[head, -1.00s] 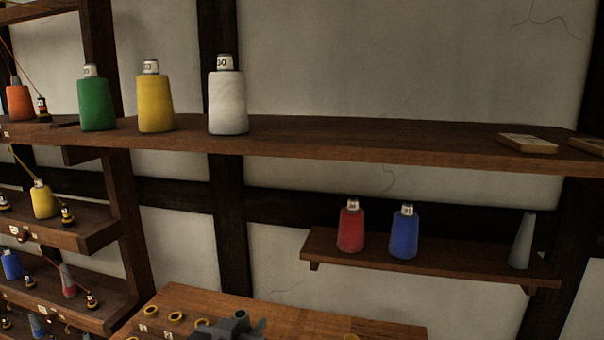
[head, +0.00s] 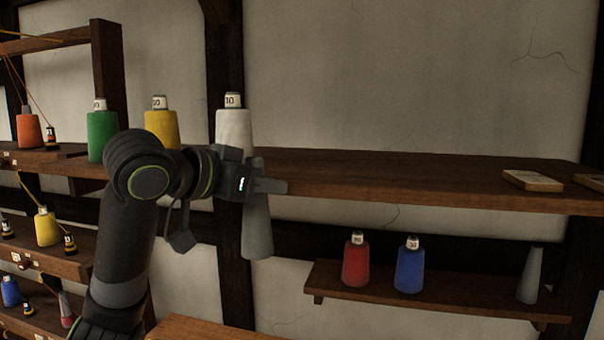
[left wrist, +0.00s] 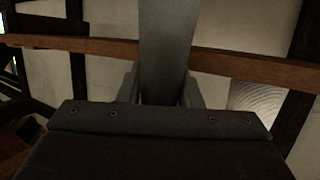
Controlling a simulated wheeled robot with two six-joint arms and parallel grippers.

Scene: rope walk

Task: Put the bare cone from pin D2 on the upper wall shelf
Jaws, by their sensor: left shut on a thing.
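My left gripper (head: 268,186) is shut on a bare grey cone (head: 257,230), near the cone's narrow top. The cone hangs upright below the fingers, its wide end down. The cone also shows between the fingers in the left wrist view (left wrist: 168,50). In the head view the gripper and cone are in front of the upper wall shelf (head: 400,182), with the cone's body lower than the shelf's front edge. My right gripper is not in view.
Green (head: 102,135), yellow (head: 160,124) and white (head: 233,130) thread cones stand on the upper shelf's left part. Its middle is clear up to a flat wooden block (head: 532,181). The lower shelf (head: 430,298) holds red (head: 356,262), blue (head: 409,268) and bare grey (head: 531,276) cones.

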